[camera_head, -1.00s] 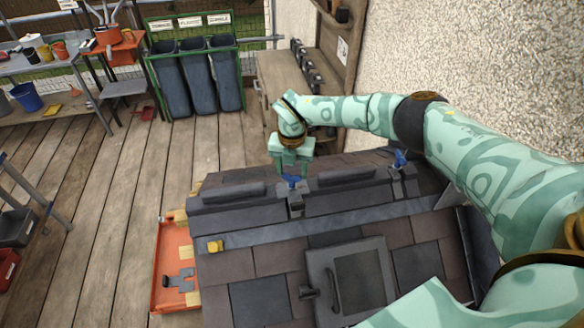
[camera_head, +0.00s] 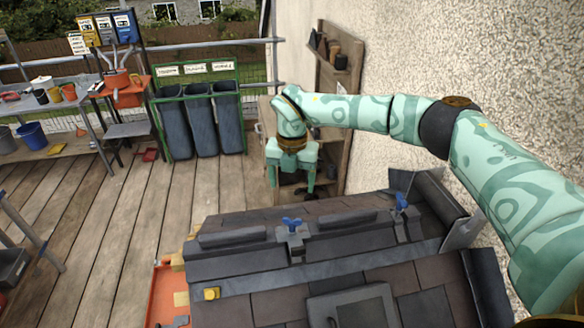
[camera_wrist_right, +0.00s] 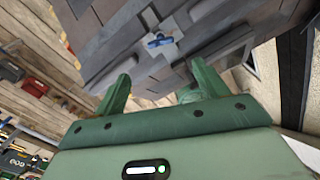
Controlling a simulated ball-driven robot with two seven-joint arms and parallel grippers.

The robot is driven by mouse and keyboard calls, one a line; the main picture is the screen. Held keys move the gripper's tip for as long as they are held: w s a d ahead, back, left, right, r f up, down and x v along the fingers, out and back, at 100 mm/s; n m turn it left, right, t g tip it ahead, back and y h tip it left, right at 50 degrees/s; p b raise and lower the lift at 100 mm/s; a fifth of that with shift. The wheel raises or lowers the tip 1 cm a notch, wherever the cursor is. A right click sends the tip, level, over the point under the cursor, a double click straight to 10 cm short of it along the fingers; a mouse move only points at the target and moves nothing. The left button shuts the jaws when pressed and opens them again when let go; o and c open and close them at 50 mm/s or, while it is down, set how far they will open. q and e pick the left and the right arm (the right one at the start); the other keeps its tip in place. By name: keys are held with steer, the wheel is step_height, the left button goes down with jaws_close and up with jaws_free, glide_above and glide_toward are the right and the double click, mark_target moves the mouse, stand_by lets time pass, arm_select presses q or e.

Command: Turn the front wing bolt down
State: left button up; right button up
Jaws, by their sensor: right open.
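Two blue wing bolts stand on grey clamp plates along the roof ridge. One wing bolt (camera_head: 292,223) is at the middle of the ridge, and the other (camera_head: 401,202) is farther right. My right gripper (camera_head: 291,187) is open and empty, pointing down above and behind the middle bolt, clear of it. The right wrist view shows a blue wing bolt (camera_wrist_right: 159,41) on its light plate, ahead of the spread fingers (camera_wrist_right: 160,80) and not between them. My left gripper is not in view.
Dark ridge caps (camera_head: 233,235) lie on either side of the middle clamp. A yellow piece (camera_head: 212,293) sits on the grey strip below. A rough wall (camera_head: 420,60) rises at the right. A wooden shelf (camera_head: 328,90) stands behind the gripper.

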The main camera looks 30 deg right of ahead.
step_height(320, 180, up, 5)
steer(key=shift+r+b, duration=0.1)
steer(key=shift+b, duration=0.2)
stand_by(0.4)
